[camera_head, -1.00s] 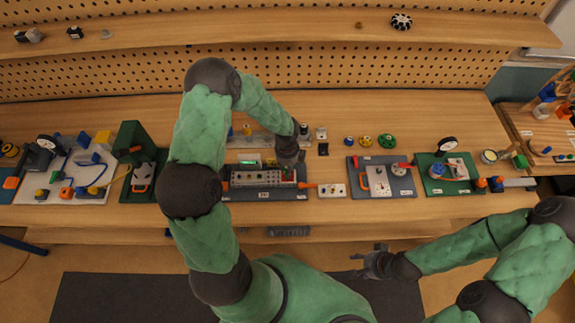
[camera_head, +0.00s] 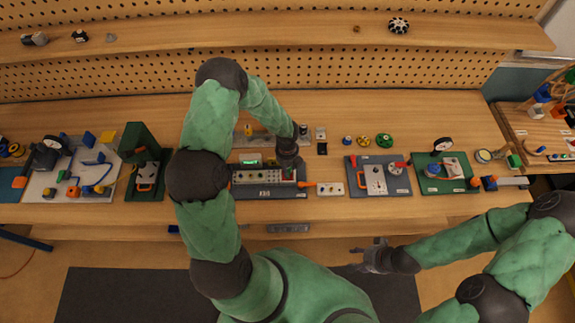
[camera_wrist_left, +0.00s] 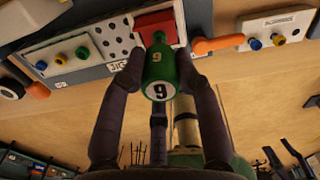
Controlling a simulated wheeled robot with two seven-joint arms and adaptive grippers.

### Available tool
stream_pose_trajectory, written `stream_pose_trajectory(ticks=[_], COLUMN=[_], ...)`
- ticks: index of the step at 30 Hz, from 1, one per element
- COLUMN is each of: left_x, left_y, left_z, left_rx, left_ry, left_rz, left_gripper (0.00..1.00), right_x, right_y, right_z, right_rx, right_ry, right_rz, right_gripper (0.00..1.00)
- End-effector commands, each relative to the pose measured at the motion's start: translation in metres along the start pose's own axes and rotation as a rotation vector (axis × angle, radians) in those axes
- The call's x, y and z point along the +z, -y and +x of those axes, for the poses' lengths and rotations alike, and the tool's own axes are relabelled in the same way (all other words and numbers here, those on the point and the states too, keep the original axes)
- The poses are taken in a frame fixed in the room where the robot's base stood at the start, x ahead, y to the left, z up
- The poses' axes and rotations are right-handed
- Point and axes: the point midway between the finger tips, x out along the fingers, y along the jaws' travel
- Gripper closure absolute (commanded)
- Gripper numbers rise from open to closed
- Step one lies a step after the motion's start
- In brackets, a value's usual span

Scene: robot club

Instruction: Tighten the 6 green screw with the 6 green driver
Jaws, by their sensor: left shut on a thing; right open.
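My left gripper (camera_head: 288,167) is shut on the green driver (camera_wrist_left: 160,72), which shows in the left wrist view between the two fingers. Its end carries a digit that reads like 9 from this side. The driver's far end is over a red block (camera_wrist_left: 145,19) on the jig (camera_wrist_left: 112,45). A small green piece (camera_wrist_left: 159,38) shows at that end; I cannot tell whether it is the screw or part of the driver. In the head view the jig (camera_head: 262,194) lies under my left gripper, which hides the contact. My right gripper (camera_head: 366,256) is open and empty in front of the table.
An orange handle (camera_wrist_left: 218,44) sticks out beside the jig towards a small white block (camera_wrist_left: 277,28) with blue and yellow knobs. A grey board (camera_head: 358,187) and a green gauge board (camera_head: 434,185) stand to the right. Bare wood lies in front of the jig.

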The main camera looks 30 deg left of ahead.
Motion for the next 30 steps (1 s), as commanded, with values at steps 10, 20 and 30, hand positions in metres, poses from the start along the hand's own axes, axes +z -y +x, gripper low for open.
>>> stream_pose_trajectory(ticks=[10, 20, 30], left_x=[-0.003, -0.002, -0.001], left_y=[-0.001, -0.001, 0.0], left_z=[0.0, 0.0, -0.013], left_rx=[0.004, 0.004, 0.002], left_ry=[-0.006, -0.005, -0.002], left_rz=[0.183, 0.175, 0.173], left_gripper=[1.0, 1.0, 1.0], right_x=[0.001, 0.001, 0.001], right_y=[0.006, 0.005, 0.008], right_z=[-0.016, -0.014, -0.024], right_rx=[0.0, 0.0, 0.0], right_ry=[0.0, 0.0, 0.0], right_rz=[0.0, 0.0, 0.0], right_gripper=[0.51, 0.51, 0.51])
